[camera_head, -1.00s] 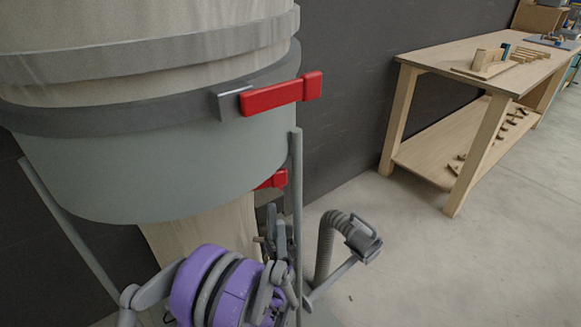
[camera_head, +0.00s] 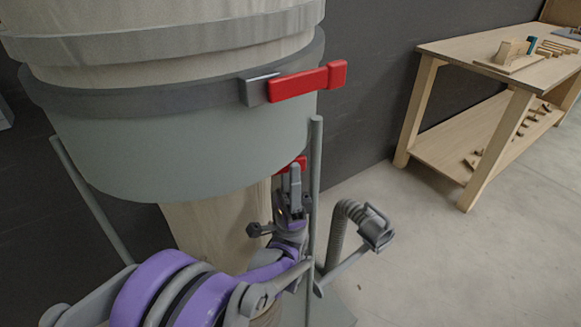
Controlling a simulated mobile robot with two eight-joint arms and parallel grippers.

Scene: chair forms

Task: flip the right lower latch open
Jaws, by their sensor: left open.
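The lower red latch (camera_head: 293,163) shows only in part, under the grey drum (camera_head: 170,155) at its right side. My left gripper (camera_head: 290,188) is raised just below and in front of this latch and hides part of it. The gripper is open, with a grey finger pointing up across the red. I cannot tell whether it touches the latch. The upper red latch (camera_head: 308,82) sticks out to the right from a grey bracket on the drum's dark upper band. My right gripper is out of view.
A thin grey post (camera_head: 315,190) stands close to the right of my left gripper. A ribbed grey hose (camera_head: 338,235) with a metal end fitting rises beyond it. A wooden workbench (camera_head: 470,58) with small wooden parts stands at the right. The floor between is clear.

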